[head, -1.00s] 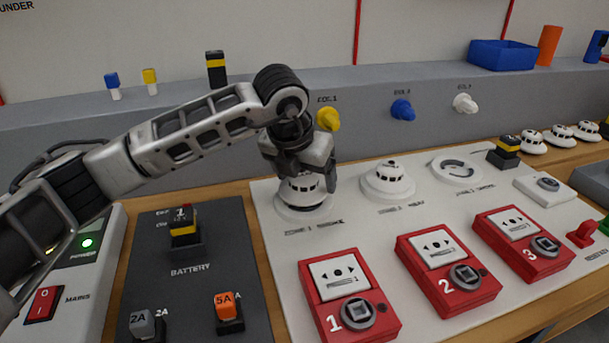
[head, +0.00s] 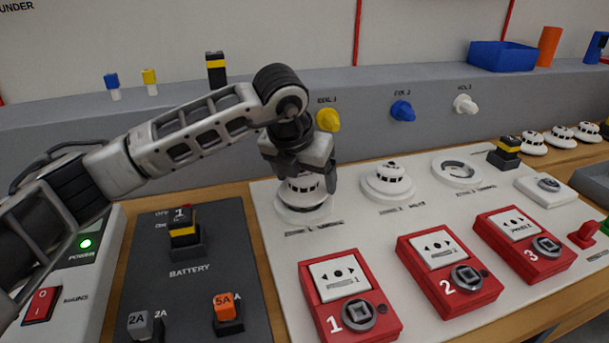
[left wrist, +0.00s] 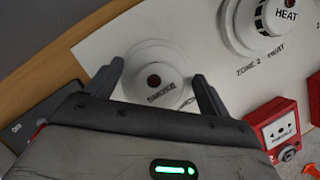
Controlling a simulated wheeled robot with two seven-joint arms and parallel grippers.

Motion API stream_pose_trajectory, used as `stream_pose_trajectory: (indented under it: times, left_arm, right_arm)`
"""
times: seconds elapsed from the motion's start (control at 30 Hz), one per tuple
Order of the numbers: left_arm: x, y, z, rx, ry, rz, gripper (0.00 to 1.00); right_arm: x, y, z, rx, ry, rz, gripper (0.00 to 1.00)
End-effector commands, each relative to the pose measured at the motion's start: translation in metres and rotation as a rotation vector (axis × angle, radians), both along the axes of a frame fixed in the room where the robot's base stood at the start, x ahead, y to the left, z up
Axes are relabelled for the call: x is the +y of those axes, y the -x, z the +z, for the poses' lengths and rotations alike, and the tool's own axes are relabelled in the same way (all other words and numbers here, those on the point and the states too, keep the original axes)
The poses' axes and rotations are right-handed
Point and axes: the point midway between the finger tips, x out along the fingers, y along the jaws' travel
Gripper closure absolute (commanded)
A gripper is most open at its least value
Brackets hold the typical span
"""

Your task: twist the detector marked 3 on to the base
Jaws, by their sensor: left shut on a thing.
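My left gripper (head: 308,182) is shut on the white zone 1 smoke detector (head: 298,190), which sits in its round base on the white panel (head: 400,215). In the left wrist view the fingertips (left wrist: 157,82) are on either side of this detector (left wrist: 152,92), which has a dark red centre. The zone 2 heat detector (head: 388,178) sits on its base to the right. The third base (head: 457,168) is bare, with a dark curved slot. Several loose white detectors (head: 533,142) stand at the far right; I cannot read a 3 on any. My right gripper is not in view.
Red call points 1 (head: 350,290), 2 (head: 449,272) and 3 (head: 522,243) line the panel's front. A dark battery panel (head: 190,285) lies left. Yellow, blue and white knobs project from the grey ledge behind.

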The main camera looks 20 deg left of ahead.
Motion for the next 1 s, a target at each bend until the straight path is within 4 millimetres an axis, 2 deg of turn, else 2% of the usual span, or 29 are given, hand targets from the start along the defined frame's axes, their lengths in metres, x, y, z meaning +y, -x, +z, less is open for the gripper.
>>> stream_pose_trajectory:
  times: [1.0]
  left_arm:
    - [0.000, 0.000, -0.014, -0.001, 0.000, 0.000, 0.43]
  right_arm:
    - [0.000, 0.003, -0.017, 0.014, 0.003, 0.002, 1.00]
